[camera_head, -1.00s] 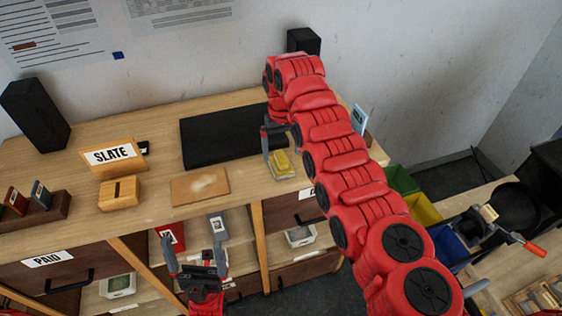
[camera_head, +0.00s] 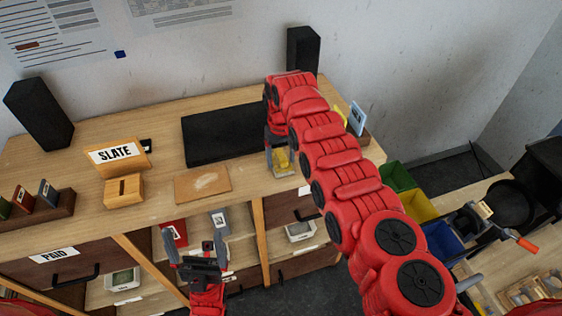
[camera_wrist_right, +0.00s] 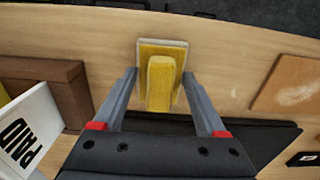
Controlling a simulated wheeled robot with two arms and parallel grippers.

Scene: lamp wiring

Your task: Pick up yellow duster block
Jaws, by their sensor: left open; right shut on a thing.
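The yellow duster block (camera_head: 282,159) is at the front of the desk, on a pale flat base. In the right wrist view the yellow duster block (camera_wrist_right: 160,84) lies between the two grey fingers. My right gripper (camera_head: 280,158) reaches down over it and is shut on it; in the wrist view the right gripper (camera_wrist_right: 159,88) has one finger at each side. Whether it is clear of the desk I cannot tell. My left gripper (camera_head: 194,249) is open and empty, low in front of the desk.
A black mat (camera_head: 225,138) and a brown board with a pale smudge (camera_head: 203,184) lie on the desk (camera_head: 155,180). A SLATE sign (camera_head: 117,155) and wooden slotted block (camera_head: 123,190) stand left. Coloured bins (camera_head: 418,205) are at right. A PAID sign (camera_wrist_right: 25,130) shows in the wrist view.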

